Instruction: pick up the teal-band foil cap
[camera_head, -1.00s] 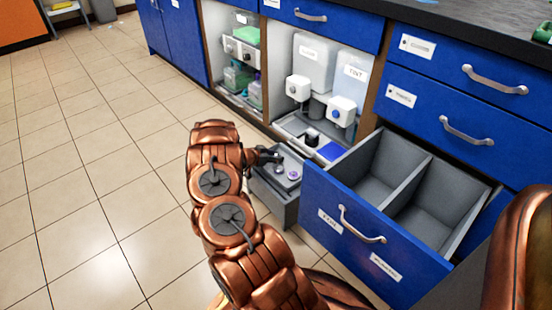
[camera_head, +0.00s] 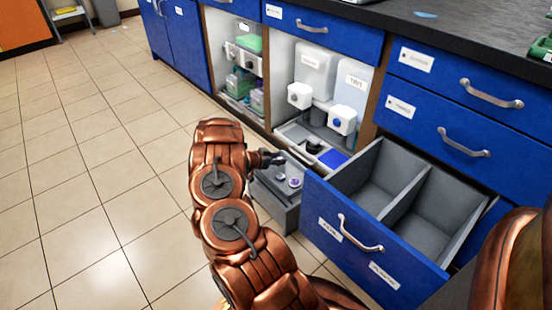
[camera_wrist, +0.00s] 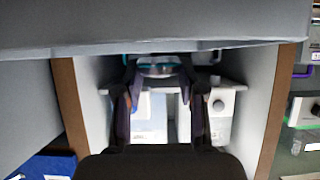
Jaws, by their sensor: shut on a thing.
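In the wrist view my gripper (camera_wrist: 158,78) is shut on the teal-band foil cap (camera_wrist: 158,67), a silvery piece with a teal rim held between the fingertips. In the head view my gripper (camera_head: 272,157) is small and dark beside my copper arm, just above the grey pulled-out box (camera_head: 270,205). The held cap cannot be made out in the head view.
Small pale caps with purple (camera_head: 294,183) sit on the grey box. To the right, an open blue drawer (camera_head: 345,250) with two grey compartments stands out. Behind are a cubby with white containers (camera_head: 315,70) and wooden side panels (camera_wrist: 70,110). The tiled floor at left is clear.

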